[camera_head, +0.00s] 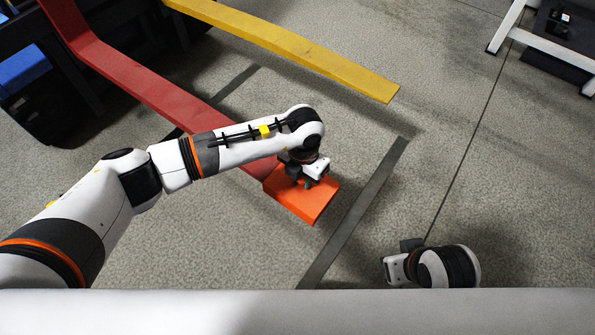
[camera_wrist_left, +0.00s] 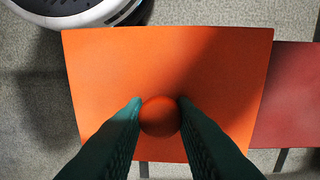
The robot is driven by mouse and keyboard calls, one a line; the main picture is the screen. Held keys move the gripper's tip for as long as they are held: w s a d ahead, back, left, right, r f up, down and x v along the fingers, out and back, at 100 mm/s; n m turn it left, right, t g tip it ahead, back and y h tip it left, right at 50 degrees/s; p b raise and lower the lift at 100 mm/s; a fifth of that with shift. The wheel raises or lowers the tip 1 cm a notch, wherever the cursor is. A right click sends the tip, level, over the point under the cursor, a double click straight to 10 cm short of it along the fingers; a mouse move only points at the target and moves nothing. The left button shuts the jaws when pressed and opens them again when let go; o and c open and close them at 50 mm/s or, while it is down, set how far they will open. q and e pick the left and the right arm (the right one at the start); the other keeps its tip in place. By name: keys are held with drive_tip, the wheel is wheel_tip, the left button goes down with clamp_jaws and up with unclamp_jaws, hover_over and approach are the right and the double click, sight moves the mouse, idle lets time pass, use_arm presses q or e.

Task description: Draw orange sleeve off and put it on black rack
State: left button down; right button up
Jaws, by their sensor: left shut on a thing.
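The orange sleeve (camera_head: 312,206) is a flat piece at the near end of the long red bar (camera_head: 150,90). In the left wrist view the orange sleeve (camera_wrist_left: 165,60) fills the middle, and the red bar (camera_wrist_left: 290,95) meets its right edge. How much of the bar is inside it is hidden. My left gripper (camera_head: 305,183) is above the sleeve, its fingers (camera_wrist_left: 160,104) shut on the round orange knob (camera_wrist_left: 160,117). My right gripper (camera_head: 388,268) is low at right, away from the sleeve; its jaws are unclear. I cannot tell which dark structure is the black rack.
A yellow bar (camera_head: 290,48) runs beside the red one, apart from it. Dark structures and a blue piece (camera_head: 22,68) stand at upper left. A white frame (camera_head: 548,47) with dark parts is at upper right. The grey floor (camera_head: 440,150) between is clear.

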sight(320, 198)
use_arm(q)
drive_tip(key=shift+s+d+f, duration=0.2)
drive_tip(key=shift+s+d, duration=0.15)
drive_tip(key=shift+s, duration=0.1)
drive_tip(key=shift+s+d+f, duration=0.15)
drive_tip(key=shift+s+d, duration=0.2)
drive_tip(key=shift+s, duration=0.1)
drive_tip(key=shift+s+d, duration=0.5)
drive_tip(key=shift+d, duration=0.2)
drive_tip(key=shift+s+d, duration=0.5)
drive_tip(key=shift+d, duration=0.2)
drive_tip(key=s+d+b, duration=0.1)
drive_tip(key=s+d, duration=0.5)
drive_tip(key=d, duration=0.3)
drive_tip(key=shift+s+d+r, duration=0.2)
drive_tip(key=shift+s+d, duration=0.1)
drive_tip(key=shift+d, duration=0.1)
use_arm(e)
drive_tip(key=shift+w+a+t, duration=0.3)
drive_tip(key=shift+w+t, duration=0.2)
drive_tip(key=shift+w, duration=0.45)
drive_tip(key=shift+w+a+t, duration=0.25)
drive_tip(key=shift+w+t, duration=0.25)
drive_tip(key=shift+w, duration=0.4)
